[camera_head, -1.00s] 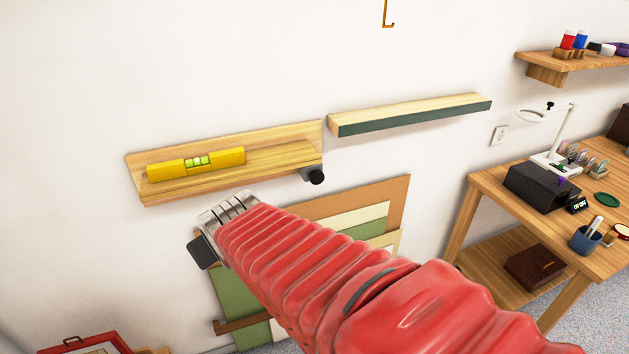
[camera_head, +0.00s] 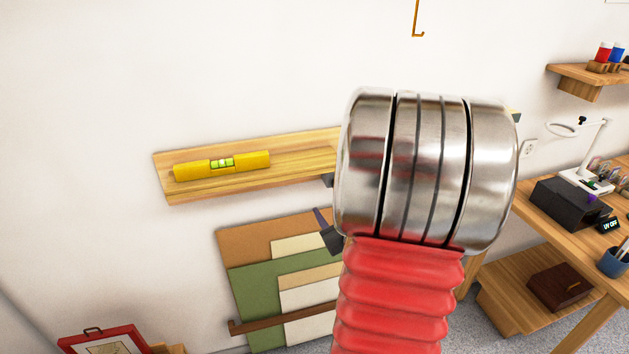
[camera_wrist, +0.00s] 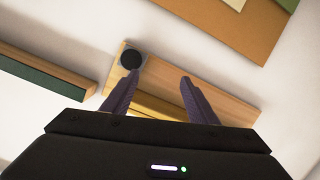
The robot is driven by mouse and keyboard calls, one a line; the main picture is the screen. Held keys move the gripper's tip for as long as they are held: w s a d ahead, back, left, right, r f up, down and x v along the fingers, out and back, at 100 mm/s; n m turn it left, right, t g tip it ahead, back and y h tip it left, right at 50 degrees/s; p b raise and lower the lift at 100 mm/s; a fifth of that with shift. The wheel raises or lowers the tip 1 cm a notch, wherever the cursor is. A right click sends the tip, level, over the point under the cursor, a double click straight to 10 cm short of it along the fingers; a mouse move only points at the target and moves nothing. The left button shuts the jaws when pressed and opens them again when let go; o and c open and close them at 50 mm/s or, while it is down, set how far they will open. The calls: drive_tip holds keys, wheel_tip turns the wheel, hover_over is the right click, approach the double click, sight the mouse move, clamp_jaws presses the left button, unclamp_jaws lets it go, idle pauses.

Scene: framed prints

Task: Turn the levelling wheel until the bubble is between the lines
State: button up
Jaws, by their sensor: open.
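A yellow spirit level (camera_head: 250,160) lies on a wooden ledge (camera_head: 300,160) on the wall. Its green vial (camera_head: 222,163) faces me, but the bubble is too small to place against the lines. The black levelling wheel (camera_wrist: 131,59) sits at the ledge's end in the wrist view. In the head view my arm hides most of that end. My gripper (camera_wrist: 160,76) is open and empty, with two purple fingers apart. The wheel is just beyond the left finger's tip, not between the fingers. One finger shows below the ledge in the head view (camera_head: 321,216).
A green-fronted ledge (camera_wrist: 45,75) is beside the wheel's end. Boards (camera_head: 255,285) lean on the wall below. A brass hook (camera_head: 417,20) hangs above. A workbench (camera_head: 545,220) stands at right, and a red frame (camera_head: 100,340) lies at lower left.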

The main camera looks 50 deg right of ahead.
drive_tip(key=s+d+f+m+t+h, duration=0.1)
drive_tip(key=s+d+t, duration=0.1)
drive_tip(key=s, duration=0.5)
drive_tip(key=shift+d+h, duration=0.3)
drive_tip(key=shift+d, duration=0.15)
drive_tip(key=shift+w, duration=0.15)
drive_tip(key=x, duration=1.3)
drive_tip(key=shift+w, duration=0.3)
drive_tip(key=shift+d+r, duration=0.1)
drive_tip(key=shift+d, duration=0.05)
drive_tip(key=c, duration=1.1)
